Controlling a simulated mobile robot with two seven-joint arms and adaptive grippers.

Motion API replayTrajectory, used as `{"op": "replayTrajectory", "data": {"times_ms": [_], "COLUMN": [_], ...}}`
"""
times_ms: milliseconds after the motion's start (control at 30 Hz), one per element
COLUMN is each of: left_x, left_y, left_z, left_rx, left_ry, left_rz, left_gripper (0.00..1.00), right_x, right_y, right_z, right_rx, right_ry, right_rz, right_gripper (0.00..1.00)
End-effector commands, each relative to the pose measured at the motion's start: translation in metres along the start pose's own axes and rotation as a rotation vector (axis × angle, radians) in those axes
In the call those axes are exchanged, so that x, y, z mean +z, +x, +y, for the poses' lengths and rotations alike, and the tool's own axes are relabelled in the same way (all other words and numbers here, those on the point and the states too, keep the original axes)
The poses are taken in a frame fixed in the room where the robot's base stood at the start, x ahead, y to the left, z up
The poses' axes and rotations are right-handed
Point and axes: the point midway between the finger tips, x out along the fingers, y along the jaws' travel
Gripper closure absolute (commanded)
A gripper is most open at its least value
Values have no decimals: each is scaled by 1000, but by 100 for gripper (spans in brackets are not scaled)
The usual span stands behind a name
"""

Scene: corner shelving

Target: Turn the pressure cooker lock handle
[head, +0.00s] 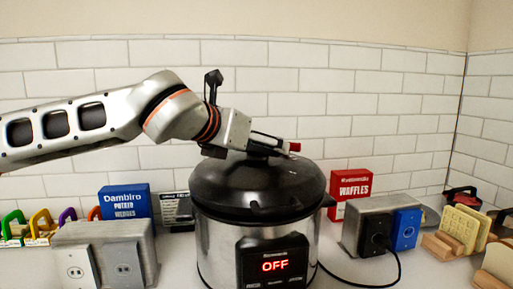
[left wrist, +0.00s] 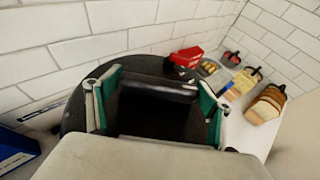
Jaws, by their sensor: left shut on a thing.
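The pressure cooker (head: 214,243) stands upright on the counter, with a silver body, a black lid (head: 258,188) and a front panel reading OFF (head: 274,266). My left gripper (head: 280,148) reaches in from the left over the top of the lid. It is shut on the black lock handle, which is mostly hidden by the fingers in the head view. In the left wrist view the dark handle (left wrist: 160,93) lies between the two green-lined fingers, with the dark lid around it. My right gripper is in neither view.
A blue potato wedges box (head: 125,202) and a grey outlet block (head: 105,255) stand left of the cooker. A red waffles box (head: 351,194), another outlet block (head: 370,222) with a black cord, and bread slices in wooden holders (head: 462,235) are to the right. A tiled wall is behind.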

Motion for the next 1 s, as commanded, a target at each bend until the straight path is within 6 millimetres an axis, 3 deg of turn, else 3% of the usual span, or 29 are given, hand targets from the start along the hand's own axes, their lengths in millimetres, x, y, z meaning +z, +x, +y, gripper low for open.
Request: {"op": "replayTrajectory", "data": {"times_ms": [600, 1000], "left_x": [2, 0], "left_y": [-1, 1], "left_z": [-5, -4], "left_rx": [506, 678], "left_ry": [-204, -278], "left_rz": [-2, 2], "left_gripper": [41, 41], "right_x": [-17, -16], "right_y": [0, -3], "right_z": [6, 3], "right_rx": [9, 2], "right_ry": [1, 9], "right_rz": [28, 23], "right_gripper": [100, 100]}}
